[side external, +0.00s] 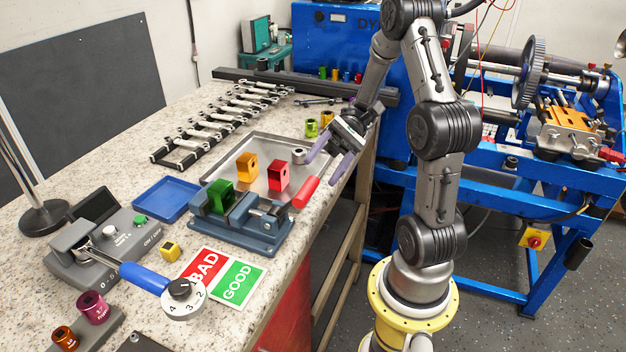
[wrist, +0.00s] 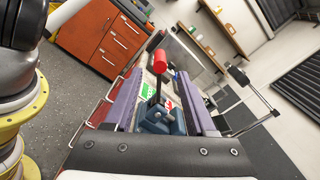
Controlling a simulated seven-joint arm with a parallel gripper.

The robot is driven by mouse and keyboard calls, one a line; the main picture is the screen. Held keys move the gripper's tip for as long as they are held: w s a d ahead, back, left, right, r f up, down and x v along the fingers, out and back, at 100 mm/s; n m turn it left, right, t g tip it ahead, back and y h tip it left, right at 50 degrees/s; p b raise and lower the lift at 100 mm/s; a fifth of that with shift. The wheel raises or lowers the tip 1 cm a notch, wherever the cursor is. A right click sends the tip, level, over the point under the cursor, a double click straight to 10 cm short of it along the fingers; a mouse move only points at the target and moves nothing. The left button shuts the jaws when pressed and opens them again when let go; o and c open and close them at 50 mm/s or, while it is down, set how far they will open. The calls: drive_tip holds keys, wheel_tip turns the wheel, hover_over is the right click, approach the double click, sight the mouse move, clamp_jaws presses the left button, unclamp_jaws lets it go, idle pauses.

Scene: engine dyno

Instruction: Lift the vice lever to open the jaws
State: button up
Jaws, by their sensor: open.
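The blue-grey vice (side external: 255,238) stands at the near edge of the bench, by the metal tray. A green block (side external: 217,196) sits at its jaws; I cannot tell how tightly they close on it. The vice lever has a red handle (side external: 306,192) slanting out past the bench edge on the vice's right. My gripper (side external: 322,169) is open and empty, its purple fingers just above and beyond the handle. In the wrist view the red handle (wrist: 157,62) appears between the open fingers, with the vice (wrist: 165,121) below. I see no contact with the handle.
The metal tray (side external: 273,148) holds an orange block (side external: 246,165), a red block (side external: 279,175) and a grey ring (side external: 298,156). A blue tray (side external: 166,200) and BAD/GOOD cards (side external: 238,282) lie nearby.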

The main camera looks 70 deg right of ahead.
sight(295, 208)
drive_tip(key=shift+d, duration=1.2)
drive_tip(key=shift+a, duration=0.1)
drive_tip(key=a, duration=1.3)
drive_tip(key=shift+a, duration=0.35)
